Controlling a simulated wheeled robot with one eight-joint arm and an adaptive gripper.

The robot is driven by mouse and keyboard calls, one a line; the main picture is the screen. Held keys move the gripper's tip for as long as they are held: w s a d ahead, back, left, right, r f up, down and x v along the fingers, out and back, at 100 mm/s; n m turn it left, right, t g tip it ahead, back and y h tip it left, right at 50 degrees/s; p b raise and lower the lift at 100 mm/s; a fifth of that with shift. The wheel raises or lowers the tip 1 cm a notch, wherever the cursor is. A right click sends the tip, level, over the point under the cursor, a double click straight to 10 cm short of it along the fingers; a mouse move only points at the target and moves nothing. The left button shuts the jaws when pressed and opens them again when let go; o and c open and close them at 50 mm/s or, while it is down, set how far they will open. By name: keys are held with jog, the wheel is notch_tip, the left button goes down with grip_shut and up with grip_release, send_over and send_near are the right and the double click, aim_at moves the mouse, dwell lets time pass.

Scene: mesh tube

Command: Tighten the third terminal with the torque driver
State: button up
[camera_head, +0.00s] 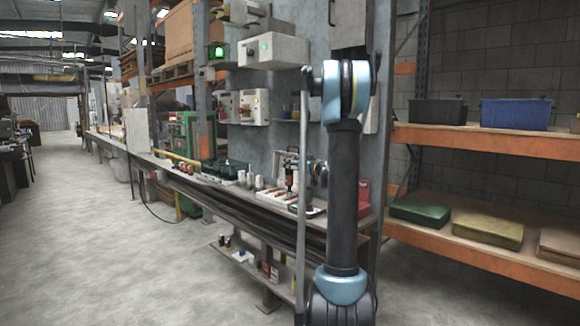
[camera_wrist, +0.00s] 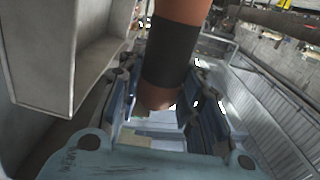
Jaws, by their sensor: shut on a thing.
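The torque driver appears as an orange-brown handle with a black band (camera_wrist: 172,55) in the wrist view. My gripper (camera_wrist: 163,100) is shut on it, with blue-grey fingers on either side. In the head view my gripper (camera_head: 291,163) is small, above the workbench, with the reddish driver (camera_head: 290,180) upright beneath it. Just below is a white tray (camera_head: 257,204) with brown, copper-coloured pieces in it. I cannot make out separate terminals, nor whether the driver's tip touches anything; the tip is hidden in the wrist view.
The bench (camera_head: 212,180) runs back to the left, with small white containers (camera_head: 258,182) and a dark green tray (camera_head: 226,168) on it. A red box (camera_head: 363,195) stands right of my arm. Grey control boxes (camera_head: 272,50) hang on the wall. Open floor (camera_head: 120,260) lies left.

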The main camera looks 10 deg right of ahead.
jog(key=shift+f, duration=0.35)
dwell(1.2)
dwell(0.4)
